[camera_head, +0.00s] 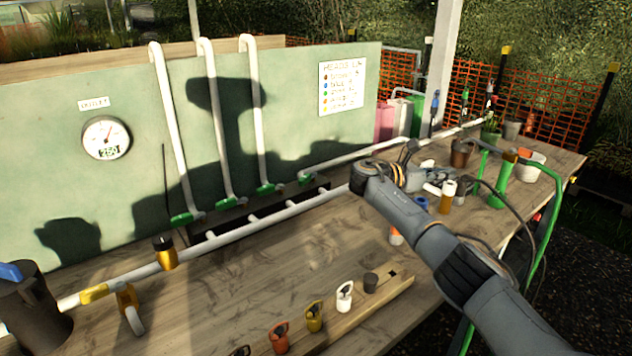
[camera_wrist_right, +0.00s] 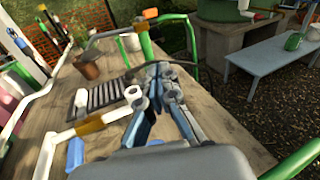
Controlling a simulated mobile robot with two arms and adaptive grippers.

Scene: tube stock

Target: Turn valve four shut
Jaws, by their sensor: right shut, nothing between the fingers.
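Green valve fittings sit at the feet of the white pipes on the panel: a left one (camera_head: 181,219), a middle one (camera_head: 228,203), a right one (camera_head: 267,189) and a further one (camera_head: 305,178) where a pipe runs off to the right. I can read no valve numbers, so I cannot tell which is valve four. My right gripper (camera_head: 420,178) is over the right part of the bench, partly hidden by its arm and cables. In the right wrist view the right gripper (camera_wrist_right: 158,72) is shut and empty, apart from the valves and pointing towards a green post (camera_wrist_right: 145,45). My left gripper is out of view.
A white-topped amber cylinder (camera_head: 447,195), a brown pot (camera_head: 461,153) and the green post (camera_head: 497,187) stand near the right gripper. A wooden rack (camera_head: 390,292) of coloured fittings lies in front. A gauge (camera_head: 106,138) is on the panel. The bench's centre is mostly clear.

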